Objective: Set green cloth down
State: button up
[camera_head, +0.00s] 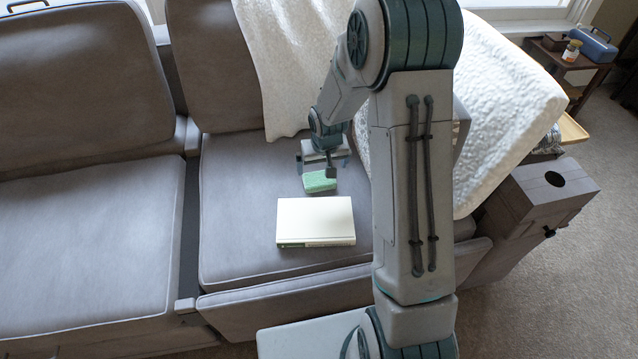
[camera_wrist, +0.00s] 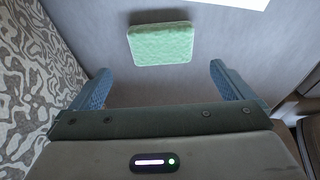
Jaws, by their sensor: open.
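The green cloth (camera_head: 320,181) is a small, pale green, folded square lying on the grey sofa seat, just behind a book. In the wrist view the cloth (camera_wrist: 160,43) lies flat beyond my fingertips, with seat surface showing around it. My gripper (camera_head: 322,166) is above the seat at the cloth's far side in the head view. In the wrist view my gripper (camera_wrist: 160,82) has its two blue fingers wide apart, with nothing between them. The cloth looks apart from both fingers.
A pale book (camera_head: 316,221) lies on the seat (camera_head: 235,215) in front of the cloth. A cream throw (camera_head: 285,60) hangs over the backrest, and a white textured pillow (camera_head: 500,100) is at the right. A side table (camera_head: 580,62) holds a blue box. The left seat is clear.

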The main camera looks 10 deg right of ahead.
aim_at(320, 178)
jog(key=b+x, duration=0.2)
jog(key=x, duration=0.5)
jog(key=shift+w+a+f, duration=0.1)
jog(key=shift+w+f, duration=0.05)
jog(key=shift+f, duration=0.05)
jog(key=c, duration=0.9)
jog(key=shift+r, duration=0.2)
